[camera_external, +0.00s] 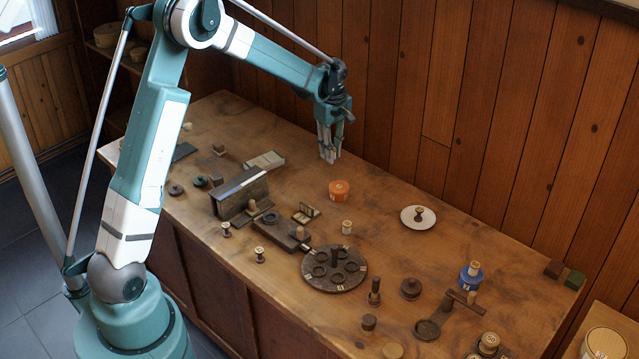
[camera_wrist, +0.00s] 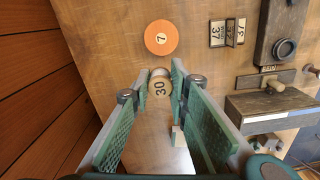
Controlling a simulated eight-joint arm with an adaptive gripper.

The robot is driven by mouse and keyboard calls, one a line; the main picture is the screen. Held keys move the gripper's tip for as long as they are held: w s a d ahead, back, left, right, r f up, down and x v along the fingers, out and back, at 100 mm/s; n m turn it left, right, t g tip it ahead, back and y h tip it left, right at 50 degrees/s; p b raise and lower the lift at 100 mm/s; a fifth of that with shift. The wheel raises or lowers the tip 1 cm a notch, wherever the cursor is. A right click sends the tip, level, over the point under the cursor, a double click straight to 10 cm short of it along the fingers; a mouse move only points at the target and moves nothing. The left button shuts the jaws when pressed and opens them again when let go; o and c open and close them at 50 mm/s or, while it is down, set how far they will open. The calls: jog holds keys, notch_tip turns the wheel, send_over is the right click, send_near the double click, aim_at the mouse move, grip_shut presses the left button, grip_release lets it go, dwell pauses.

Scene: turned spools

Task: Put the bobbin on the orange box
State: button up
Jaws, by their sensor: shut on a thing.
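The orange box (camera_external: 339,189) is a low round box on the table; in the wrist view it (camera_wrist: 161,37) shows a white disc with a 7. My gripper (camera_external: 329,158) is above the table, slightly left of and behind the box in the external view. In the wrist view my gripper (camera_wrist: 159,88) is shut on the bobbin (camera_wrist: 160,86), a pale wooden one whose end reads 30. The bobbin is apart from the box in that picture, just below it. In the external view the fingers hide most of the bobbin.
A white saucer (camera_external: 427,223) with a dark spool stands to the right. A blue box (camera_external: 470,281) bears a pale spool. A dark round tray (camera_external: 335,285) with hollows and a dark long block (camera_external: 240,197) stand nearer the front. Bare table surrounds the orange box.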

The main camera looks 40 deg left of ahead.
jog(key=r, duration=0.1)
send_over(339, 186)
jog(key=shift+s+d+r, duration=0.1)
jog(key=shift+r, duration=0.05)
jog(key=shift+f+p, duration=0.3)
jog(key=shift+f, duration=2.85)
jog(key=shift+f, duration=1.85)
jog(key=shift+f, duration=0.2)
jog(key=o, duration=0.7)
